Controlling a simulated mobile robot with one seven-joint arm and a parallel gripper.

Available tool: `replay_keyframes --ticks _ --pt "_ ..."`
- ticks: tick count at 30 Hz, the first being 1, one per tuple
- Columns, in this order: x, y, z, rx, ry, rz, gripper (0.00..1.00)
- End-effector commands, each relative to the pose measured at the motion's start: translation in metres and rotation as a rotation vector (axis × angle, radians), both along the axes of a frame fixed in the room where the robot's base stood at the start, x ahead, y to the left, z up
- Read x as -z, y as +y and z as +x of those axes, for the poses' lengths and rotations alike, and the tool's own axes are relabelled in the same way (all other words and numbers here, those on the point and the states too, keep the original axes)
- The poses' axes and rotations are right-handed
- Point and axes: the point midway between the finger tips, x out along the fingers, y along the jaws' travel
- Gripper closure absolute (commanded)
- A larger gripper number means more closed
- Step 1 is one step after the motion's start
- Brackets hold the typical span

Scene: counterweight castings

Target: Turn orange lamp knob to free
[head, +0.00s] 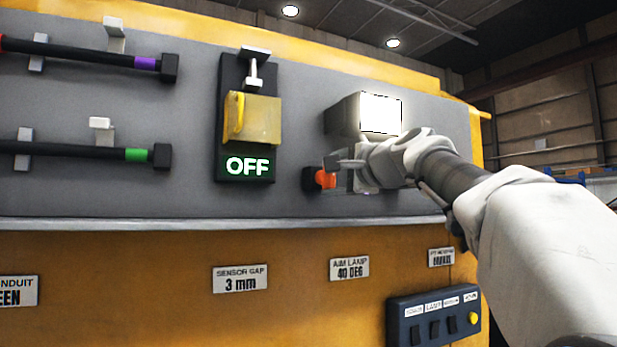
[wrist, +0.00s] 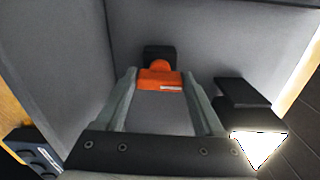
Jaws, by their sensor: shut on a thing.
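The orange lamp knob (head: 326,179) sits on a black mount on the grey panel, below a lit lamp box (head: 380,113). In the wrist view the orange knob (wrist: 160,80) lies between my two fingertips, with a small white label on its face. My gripper (head: 342,168) reaches in from the right and is shut on the knob. In the wrist view my gripper (wrist: 160,76) has one finger at each side of the knob. The fingers hide part of the knob in the head view.
A label reading AIM LAMP 40 DEG (head: 349,268) is below the knob. An OFF sign (head: 248,166) with a yellow cover stands to the left. Black bars (head: 80,141) are further left. A dark switch box (head: 434,315) is at lower right.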

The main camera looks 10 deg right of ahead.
Motion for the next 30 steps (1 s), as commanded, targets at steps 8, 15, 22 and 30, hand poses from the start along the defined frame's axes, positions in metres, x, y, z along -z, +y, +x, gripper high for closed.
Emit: replay_keyframes --ticks 8,15,22,30 --pt "0.000 0.000 0.000 0.000 0.000 0.000 0.23" --pt "0.000 0.000 0.000 0.000 0.000 0.001 0.00" --pt "0.000 -0.002 -0.006 0.001 -0.001 0.001 0.00" --pt "0.001 -0.017 -0.052 0.002 -0.004 0.000 0.00"
